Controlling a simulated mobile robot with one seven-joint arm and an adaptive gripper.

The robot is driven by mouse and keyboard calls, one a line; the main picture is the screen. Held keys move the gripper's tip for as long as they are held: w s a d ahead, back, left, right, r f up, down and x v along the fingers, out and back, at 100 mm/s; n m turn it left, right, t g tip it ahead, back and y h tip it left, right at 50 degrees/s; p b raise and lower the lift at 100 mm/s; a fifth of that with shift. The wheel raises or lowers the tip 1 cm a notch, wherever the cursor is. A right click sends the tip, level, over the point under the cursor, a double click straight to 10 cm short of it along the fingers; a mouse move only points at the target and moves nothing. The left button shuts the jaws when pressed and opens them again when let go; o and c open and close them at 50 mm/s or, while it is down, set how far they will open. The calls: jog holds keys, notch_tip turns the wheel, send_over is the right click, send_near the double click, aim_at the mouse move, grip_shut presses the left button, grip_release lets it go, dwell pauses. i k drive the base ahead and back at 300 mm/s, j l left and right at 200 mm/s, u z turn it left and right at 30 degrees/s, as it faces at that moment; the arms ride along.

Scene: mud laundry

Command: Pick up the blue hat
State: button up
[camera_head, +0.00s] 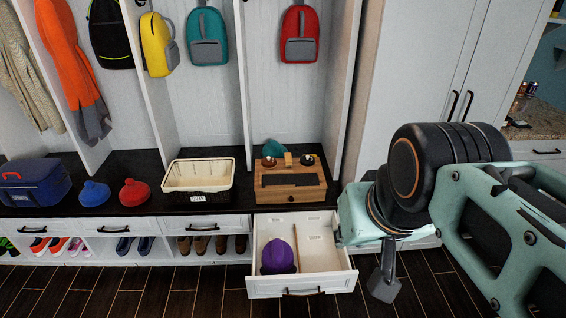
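The blue hat (95,193) sits crown up on the dark bench top at the left, between a dark blue cooler and a red hat (134,192). Nothing covers it. My gripper (384,286) hangs at the right, in front of the white cabinet and beside the open drawer, far from the blue hat. I see it from the side, with one grey finger pad showing, so I cannot tell whether it is open or shut. No object shows in it.
The cooler (34,185), a cream-lined basket (197,178) and a wooden box (290,184) stand along the bench (145,164). An open drawer (320,270) holding a purple cap (277,257) juts out below. Backpacks and coats hang above. The floor at front left is clear.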

aim_at(94, 195)
jog(key=u, duration=1.45)
jog(key=i+j+z, duration=0.35)
jog(key=i+j, duration=0.25)
jog(key=i, duration=0.6)
jog(key=i+j+z, duration=0.35)
jog(key=i+j, duration=0.55)
jog(key=i, duration=0.2)
jog(key=i+j+z, duration=0.35)
jog(key=i+j, duration=0.65)
jog(key=j, duration=0.2)
